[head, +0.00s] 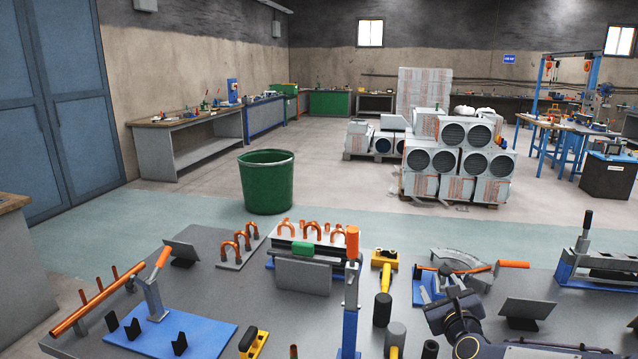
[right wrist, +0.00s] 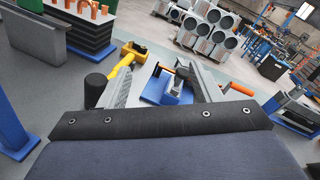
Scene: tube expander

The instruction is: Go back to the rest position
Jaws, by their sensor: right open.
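My right gripper (head: 452,308) is over the right half of the grey workbench (head: 225,290), its dark jaws pointing away from me. In the right wrist view its two grey fingers (right wrist: 160,85) stand apart, with nothing held between them. Beyond the fingers, the wrist view shows a blue-based bench tool (right wrist: 172,88) with an orange handle. A yellow-handled mallet (head: 383,300) lies to the left of the gripper. My left gripper is not in the head view.
An upright blue tool with an orange-tipped lever (head: 350,310) stands mid-bench. A copper tube (head: 95,300) rests on stands at left, near a blue plate (head: 165,340). Bent copper pieces (head: 312,230) sit at the bench's back. A green bin (head: 266,185) stands on the floor beyond.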

